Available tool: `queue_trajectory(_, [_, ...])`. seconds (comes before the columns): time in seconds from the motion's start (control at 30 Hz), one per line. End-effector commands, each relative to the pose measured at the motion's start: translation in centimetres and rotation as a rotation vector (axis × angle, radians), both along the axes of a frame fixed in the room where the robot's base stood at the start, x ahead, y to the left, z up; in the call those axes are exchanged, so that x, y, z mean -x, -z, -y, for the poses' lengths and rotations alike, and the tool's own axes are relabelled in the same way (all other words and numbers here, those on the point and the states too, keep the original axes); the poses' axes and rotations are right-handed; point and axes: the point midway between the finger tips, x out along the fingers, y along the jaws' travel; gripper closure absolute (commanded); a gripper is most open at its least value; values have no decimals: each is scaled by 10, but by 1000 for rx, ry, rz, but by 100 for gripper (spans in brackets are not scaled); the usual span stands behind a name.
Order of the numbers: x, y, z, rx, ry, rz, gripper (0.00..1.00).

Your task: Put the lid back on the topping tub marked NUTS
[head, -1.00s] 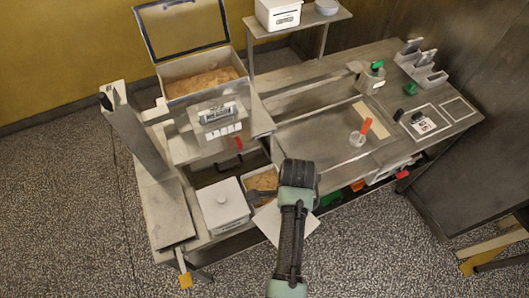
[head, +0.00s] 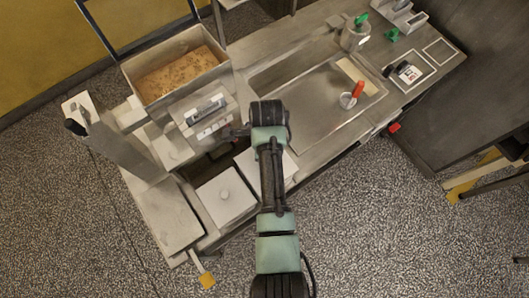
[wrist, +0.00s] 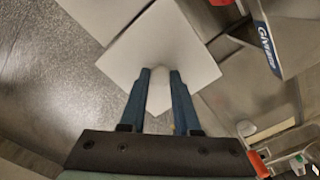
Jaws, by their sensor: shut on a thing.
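My gripper (wrist: 161,76) points at a white square lid (wrist: 165,38) in the wrist view, its two blue fingers shut on the lid's pale knob. In the head view my wrist hides the fingers. The lid (head: 267,172) shows there below my wrist, partly covered by my arm. It lies over the place of the open tub, just right of a white lidded tub (head: 224,197) with a round knob. The tub under the lid is hidden, so I cannot tell whether the lid touches its rim. No NUTS marking is readable.
A large bin (head: 187,97) with brown crumbs stands behind. A grey block with a label strip (head: 207,112) sits close to my wrist on the left. Open floor lies in front.

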Motion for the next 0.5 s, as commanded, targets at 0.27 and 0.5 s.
queue_trajectory(0.27, [0,31,0,0,0,1,100])
queue_trajectory(0.5, [0,48,0,0,0,-1,100])
